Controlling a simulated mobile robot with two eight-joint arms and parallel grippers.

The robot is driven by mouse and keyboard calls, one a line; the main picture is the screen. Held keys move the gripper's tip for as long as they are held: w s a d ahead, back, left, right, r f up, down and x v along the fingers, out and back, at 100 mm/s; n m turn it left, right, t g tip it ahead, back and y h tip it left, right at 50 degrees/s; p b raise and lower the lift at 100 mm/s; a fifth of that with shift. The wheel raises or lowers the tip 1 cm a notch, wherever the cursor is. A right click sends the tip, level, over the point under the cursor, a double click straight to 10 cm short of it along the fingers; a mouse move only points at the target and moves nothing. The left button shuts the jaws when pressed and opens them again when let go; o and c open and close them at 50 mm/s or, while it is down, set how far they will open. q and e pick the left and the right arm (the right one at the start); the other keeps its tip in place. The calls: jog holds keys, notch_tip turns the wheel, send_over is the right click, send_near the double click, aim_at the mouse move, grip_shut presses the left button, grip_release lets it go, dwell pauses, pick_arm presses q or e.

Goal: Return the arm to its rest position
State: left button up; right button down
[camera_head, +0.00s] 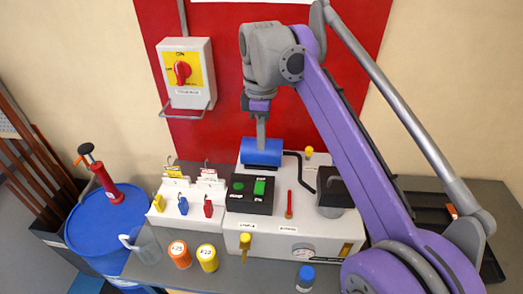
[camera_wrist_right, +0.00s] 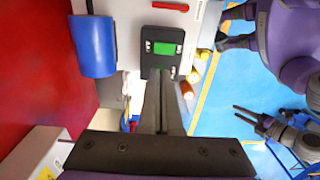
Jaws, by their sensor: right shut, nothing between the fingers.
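My right arm, purple and grey, rises from the lower right of the head view and bends over at the top. Its gripper (camera_head: 261,132) points down, just above and in front of the blue cylinder (camera_head: 261,152) on the white machine. In the wrist view the two long fingers (camera_wrist_right: 163,95) lie together with nothing between them, and the blue cylinder (camera_wrist_right: 92,45) shows apart from them at upper left. My left gripper (camera_wrist_right: 250,116) is small at the right of the wrist view, its thin fingers apart and empty. The head view does not show it.
The white machine (camera_head: 275,238) carries a black box with green buttons (camera_head: 250,194). Orange (camera_head: 180,255) and yellow (camera_head: 207,258) pots stand before a rack of tags. A switch box (camera_head: 187,75) hangs on the red panel. A blue drum (camera_head: 90,225) stands left.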

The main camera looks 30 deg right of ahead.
jog(key=shift+w+d+r, duration=0.15)
jog(key=shift+w+r, duration=0.05)
jog(key=shift+r, duration=0.1)
jog(key=shift+s, duration=0.1)
jog(key=s+a+f+m+t, duration=0.2)
jog(key=s+f+m, duration=0.3)
jog(key=s+f, duration=0.3)
jog(key=s+a+f+m+t, duration=0.3)
jog(key=s+f+m, duration=0.3)
jog(key=f, duration=1.1)
jog(key=s, duration=0.3)
jog(key=shift+s+m+t, duration=0.15)
jog(key=shift+m+t, duration=0.15)
jog(key=shift+t, duration=0.1)
